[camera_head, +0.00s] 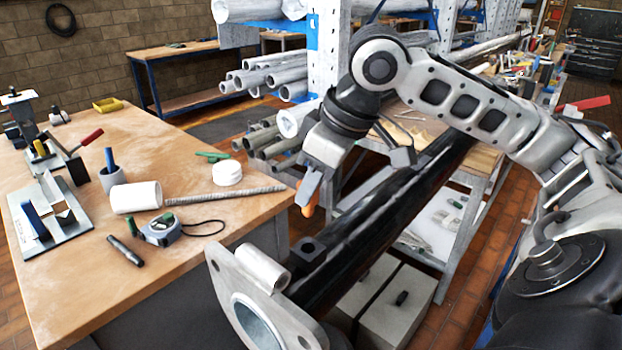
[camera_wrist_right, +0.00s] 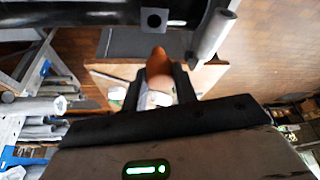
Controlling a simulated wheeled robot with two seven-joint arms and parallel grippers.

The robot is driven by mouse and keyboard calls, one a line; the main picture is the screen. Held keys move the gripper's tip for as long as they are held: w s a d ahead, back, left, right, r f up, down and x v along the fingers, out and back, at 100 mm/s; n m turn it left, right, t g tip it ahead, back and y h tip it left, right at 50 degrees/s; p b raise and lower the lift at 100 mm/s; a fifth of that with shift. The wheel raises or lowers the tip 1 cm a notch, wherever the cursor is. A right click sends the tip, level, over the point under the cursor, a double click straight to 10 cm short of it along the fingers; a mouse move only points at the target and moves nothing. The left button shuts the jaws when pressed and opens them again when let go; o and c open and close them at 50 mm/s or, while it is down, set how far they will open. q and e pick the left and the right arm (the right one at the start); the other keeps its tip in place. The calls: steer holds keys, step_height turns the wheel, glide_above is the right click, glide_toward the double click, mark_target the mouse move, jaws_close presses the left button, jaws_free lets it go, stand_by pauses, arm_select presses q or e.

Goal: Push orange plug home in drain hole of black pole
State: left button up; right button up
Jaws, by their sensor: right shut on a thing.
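The black pole (camera_head: 385,220) runs diagonally from the flange up to the right. Its drain hole (camera_head: 308,248) is a dark opening in a small square boss near the flange. The hole also shows at the top of the wrist view (camera_wrist_right: 154,19). My right gripper (camera_head: 307,196) is shut on the orange plug (camera_head: 310,208), above and apart from the hole. In the wrist view the orange plug (camera_wrist_right: 159,66) sticks out between the fingers, its rounded tip toward the boss with a gap between. My left gripper is not in view.
A grey flange plate (camera_head: 230,290) with a short pipe stub (camera_head: 262,268) is at the pole's near end. The wooden workbench (camera_head: 240,207) at left holds a tape measure (camera_head: 168,230), a white cylinder (camera_head: 137,197) and a threaded rod. Grey blocks (camera_head: 400,300) stand below the pole.

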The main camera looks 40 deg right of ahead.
steer(key=shift+f+b, duration=1.05)
steer(key=shift+f, duration=0.1)
steer(key=shift+f+b, duration=1.4)
steer(key=shift+f, duration=0.35)
arm_select(q)
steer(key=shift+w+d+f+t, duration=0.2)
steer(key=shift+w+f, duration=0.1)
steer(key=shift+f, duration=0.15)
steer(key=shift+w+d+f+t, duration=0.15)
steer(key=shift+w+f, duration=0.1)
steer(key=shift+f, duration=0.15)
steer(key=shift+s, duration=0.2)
steer(key=shift+p, duration=0.3)
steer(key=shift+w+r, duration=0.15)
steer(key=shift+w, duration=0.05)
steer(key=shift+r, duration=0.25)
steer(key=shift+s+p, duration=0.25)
steer(key=shift+p, duration=0.1)
